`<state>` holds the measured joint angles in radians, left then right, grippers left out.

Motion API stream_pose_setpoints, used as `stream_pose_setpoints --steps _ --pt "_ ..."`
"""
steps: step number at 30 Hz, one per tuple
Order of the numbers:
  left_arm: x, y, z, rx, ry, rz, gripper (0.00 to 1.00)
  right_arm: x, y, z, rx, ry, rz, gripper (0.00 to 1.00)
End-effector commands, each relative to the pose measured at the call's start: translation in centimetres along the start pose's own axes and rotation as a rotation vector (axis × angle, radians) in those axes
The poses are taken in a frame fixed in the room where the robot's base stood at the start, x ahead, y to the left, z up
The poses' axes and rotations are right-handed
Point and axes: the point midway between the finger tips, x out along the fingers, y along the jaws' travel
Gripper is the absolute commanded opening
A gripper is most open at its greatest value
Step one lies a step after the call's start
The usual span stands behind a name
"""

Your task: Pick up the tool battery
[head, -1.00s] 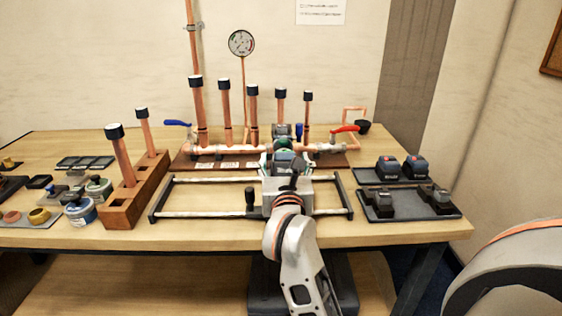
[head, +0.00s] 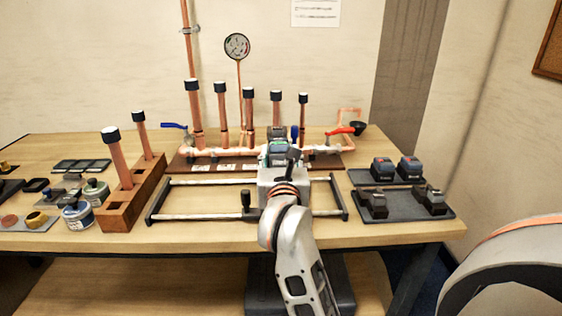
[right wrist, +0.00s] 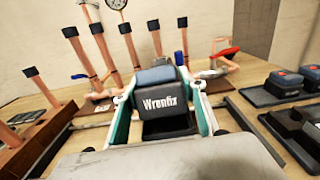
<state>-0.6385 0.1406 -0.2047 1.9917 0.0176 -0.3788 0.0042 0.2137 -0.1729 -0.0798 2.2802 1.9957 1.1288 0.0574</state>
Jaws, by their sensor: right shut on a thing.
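The tool battery (right wrist: 160,103) is a dark block with a blue-grey top and white "Wrenfix" lettering. In the right wrist view it sits between the two teal and white fingers of my right gripper (right wrist: 161,88), which is shut on it. In the head view my right gripper (head: 277,138) holds the battery over the middle of the workbench, in front of the copper manifold. My gripper and wrist partly hide the battery there, and its exact height above the bench cannot be told. My left gripper is not in view.
The copper manifold (head: 221,152) with upright capped pipes stands behind my gripper. A rail frame (head: 205,181) lies around my wrist. A wooden block (head: 118,214) with pipes stands left. Two other batteries (head: 383,168) (head: 409,167) and a dark tray (head: 400,207) are at the right.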

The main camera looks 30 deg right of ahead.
Motion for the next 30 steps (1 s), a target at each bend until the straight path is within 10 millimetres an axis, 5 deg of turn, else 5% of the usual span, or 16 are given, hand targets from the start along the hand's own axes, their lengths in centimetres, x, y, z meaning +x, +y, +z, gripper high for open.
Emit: stream_pose_setpoints --steps 12,18,25,30 --pt "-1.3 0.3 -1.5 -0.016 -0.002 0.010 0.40 -0.1 -0.1 11.4 0.006 -0.011 -0.001 0.16" --pt "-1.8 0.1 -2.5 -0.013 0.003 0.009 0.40 -0.1 -0.1 15.2 0.004 -0.008 0.000 0.16" --pt "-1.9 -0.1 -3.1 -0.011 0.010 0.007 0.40 0.1 -0.2 16.9 -0.001 -0.008 -0.007 0.16" --pt "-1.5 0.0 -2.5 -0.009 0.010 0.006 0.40 0.7 -1.5 15.2 -0.013 -0.058 -0.067 0.16"
